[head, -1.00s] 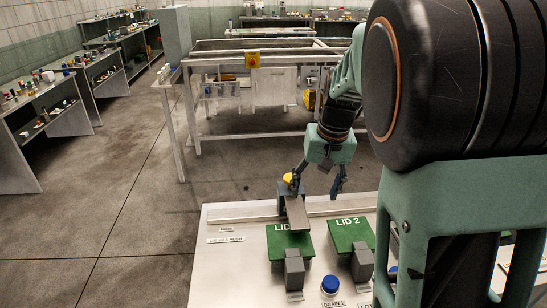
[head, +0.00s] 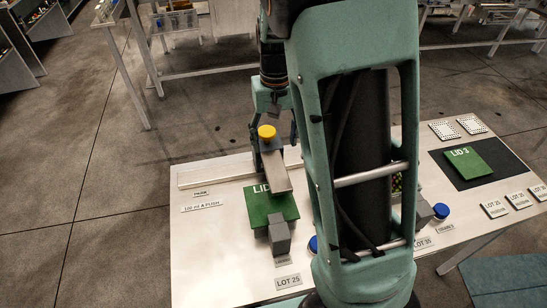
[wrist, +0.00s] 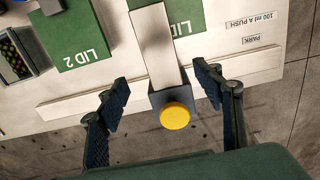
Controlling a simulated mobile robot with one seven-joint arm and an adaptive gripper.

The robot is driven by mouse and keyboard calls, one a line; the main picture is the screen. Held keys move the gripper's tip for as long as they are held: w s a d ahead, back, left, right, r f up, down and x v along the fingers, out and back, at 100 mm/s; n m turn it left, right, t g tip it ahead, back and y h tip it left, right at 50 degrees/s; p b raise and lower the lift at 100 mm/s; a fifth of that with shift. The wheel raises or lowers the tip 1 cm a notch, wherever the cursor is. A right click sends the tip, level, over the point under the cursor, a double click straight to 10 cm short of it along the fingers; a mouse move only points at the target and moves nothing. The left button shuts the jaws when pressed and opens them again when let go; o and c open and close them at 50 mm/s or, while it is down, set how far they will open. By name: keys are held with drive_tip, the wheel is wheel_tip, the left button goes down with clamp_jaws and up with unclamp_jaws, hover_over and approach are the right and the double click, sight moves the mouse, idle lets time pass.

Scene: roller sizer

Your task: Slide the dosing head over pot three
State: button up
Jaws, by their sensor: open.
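The dosing head is a dark block with a yellow knob (head: 267,132) and a flat beige arm (head: 275,170). The knob shows in the wrist view (wrist: 174,116). My gripper (wrist: 162,78) is open, one finger on each side of the block, with visible gaps. An open container with green contents (wrist: 12,52) at the wrist view's left edge may be pot three; my arm mostly hides it in the head view (head: 397,183).
LID 2 (wrist: 85,40) lies beside the leftmost lid. LID 3 (head: 470,160) lies on a dark mat (head: 500,177) at the right. A grey block (head: 279,236) stands before the leftmost lid. PARK and "100 ml A PUSH" labels (head: 202,206) mark the left side.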

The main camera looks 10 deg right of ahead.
sight(275, 167)
wheel_tip(275, 167, down, 9)
drive_tip(key=shift+f, duration=0.2)
idle(0.3)
clamp_jaws()
drive_tip(key=d+b, duration=0.5)
drive_tip(key=d, duration=3.2)
drive_tip(key=shift+d+b, duration=0.15)
drive_tip(key=shift+b, duration=0.15)
drive_tip(key=shift+r, duration=0.1)
unclamp_jaws()
drive_tip(key=shift+d, duration=0.15)
